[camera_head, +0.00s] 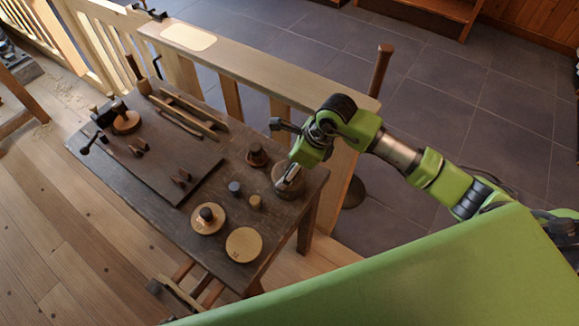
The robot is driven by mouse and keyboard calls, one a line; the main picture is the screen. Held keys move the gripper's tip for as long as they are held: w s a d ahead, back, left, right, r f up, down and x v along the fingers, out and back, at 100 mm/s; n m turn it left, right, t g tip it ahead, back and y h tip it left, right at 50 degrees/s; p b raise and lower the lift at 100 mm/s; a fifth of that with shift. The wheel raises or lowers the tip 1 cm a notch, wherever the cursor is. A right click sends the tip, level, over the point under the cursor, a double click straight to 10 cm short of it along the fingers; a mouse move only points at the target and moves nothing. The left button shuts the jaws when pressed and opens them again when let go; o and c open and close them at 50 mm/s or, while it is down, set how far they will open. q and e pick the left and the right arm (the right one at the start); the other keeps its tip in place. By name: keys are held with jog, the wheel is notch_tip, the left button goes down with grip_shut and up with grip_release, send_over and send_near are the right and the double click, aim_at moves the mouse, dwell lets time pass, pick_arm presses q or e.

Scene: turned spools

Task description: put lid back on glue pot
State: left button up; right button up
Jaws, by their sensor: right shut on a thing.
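My right gripper (291,182) reaches in from the right over the table's right end. It points down and is shut on a round brown thing, which looks like the lid (280,185). My fingers hide its middle, and I cannot tell whether it touches anything below. The glue pot is not clearly identifiable; a dark brown, round-based piece (257,156) stands just left of my right gripper. My left gripper is not in view.
The dark workbench (160,185) carries a pale disc (244,245), a pale round piece (208,219) with a dark top, small dark (235,188) and light (255,202) cylinders, and tools at the left. A wooden railing (250,68) runs behind it.

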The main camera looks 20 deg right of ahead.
jog(key=shift+f+b, duration=0.2)
jog(key=shift+b, duration=0.35)
dwell(1.1)
dwell(0.3)
jog(key=o, duration=1.1)
jog(key=o, duration=0.5)
jog(key=shift+r, duration=0.1)
jog(key=shift+r+p, duration=2.1)
jog(key=shift+r, duration=1.35)
